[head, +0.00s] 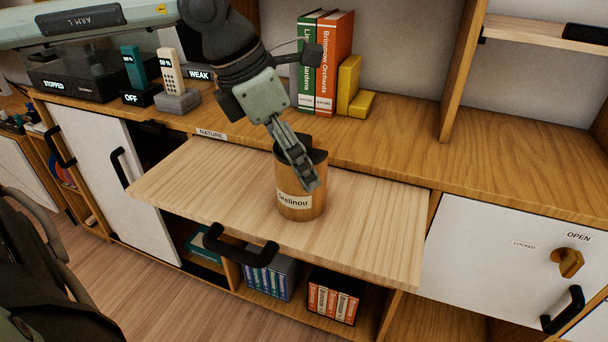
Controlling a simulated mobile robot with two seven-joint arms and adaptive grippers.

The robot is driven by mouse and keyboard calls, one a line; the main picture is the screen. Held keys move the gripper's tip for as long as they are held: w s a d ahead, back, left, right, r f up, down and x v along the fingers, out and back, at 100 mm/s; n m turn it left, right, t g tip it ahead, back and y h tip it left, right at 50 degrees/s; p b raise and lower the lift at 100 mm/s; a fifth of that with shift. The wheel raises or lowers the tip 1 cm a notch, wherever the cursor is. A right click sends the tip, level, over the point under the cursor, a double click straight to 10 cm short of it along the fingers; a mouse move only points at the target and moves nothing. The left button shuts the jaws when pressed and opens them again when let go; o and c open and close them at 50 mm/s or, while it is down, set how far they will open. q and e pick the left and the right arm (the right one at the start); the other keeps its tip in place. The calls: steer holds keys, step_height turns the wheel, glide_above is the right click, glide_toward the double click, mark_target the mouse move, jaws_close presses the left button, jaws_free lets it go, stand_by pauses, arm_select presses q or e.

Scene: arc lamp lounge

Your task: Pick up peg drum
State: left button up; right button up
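A round wooden drum (288,208) with a pale name label stands upright on a pull-out wooden board (375,215). I take it to be the peg drum. Its dark top is partly covered by my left gripper (304,172). My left arm comes in from the upper left and the gripper points down at the drum. One finger lies across the front of the drum's upper wall. The other finger is not clearly seen, so I cannot tell whether the gripper grips the drum. My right gripper is out of view.
Books (325,65) and yellow blocks (348,85) stand on the cabinet top behind. Handsets in docks (178,100) stand at the left. The board has a black handle (240,250) in front. Shelves below hold small boxes (333,296). The board's right side is clear.

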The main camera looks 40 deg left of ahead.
arm_select(q)
steer(key=shift+x, duration=2.2)
steer(key=shift+w+a, duration=0.1)
steer(key=shift+w, duration=0.1)
steer(key=shift+c, duration=0.6)
steer(key=shift+r, duration=0.1)
steer(key=c, duration=1.6)
